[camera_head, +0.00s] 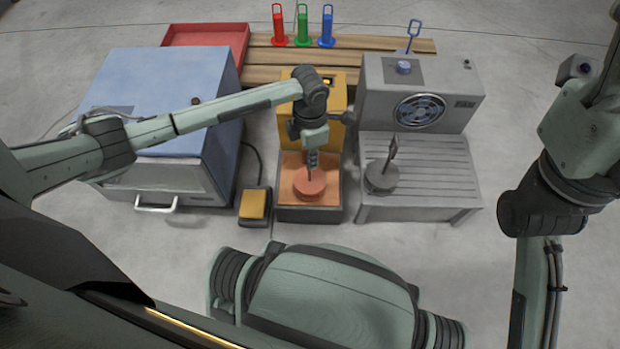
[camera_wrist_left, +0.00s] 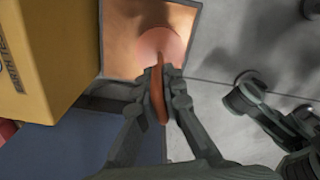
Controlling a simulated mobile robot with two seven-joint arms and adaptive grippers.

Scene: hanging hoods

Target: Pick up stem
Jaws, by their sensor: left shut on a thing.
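A reddish-orange stem with a round disc base (camera_head: 310,183) stands on the orange-lit plate of the yellow machine in the head view. My left gripper (camera_head: 312,160) comes down over it from above and is shut on its upright part. In the left wrist view the orange upright (camera_wrist_left: 158,98) sits between the two fingers of the left gripper (camera_wrist_left: 165,82), and the round base (camera_wrist_left: 162,42) shows beyond them. The base appears to rest on the plate, though the head view does not settle contact. My right arm is at the right, but its fingers do not show.
The yellow machine (camera_head: 334,100) stands behind the stem. A grey slatted bench (camera_head: 440,175) to its right bears a similar grey piece (camera_head: 381,179) and a fan unit (camera_head: 463,85). A blue-topped box (camera_head: 165,75) is at left. A yellow pedal (camera_head: 254,204) lies on the floor.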

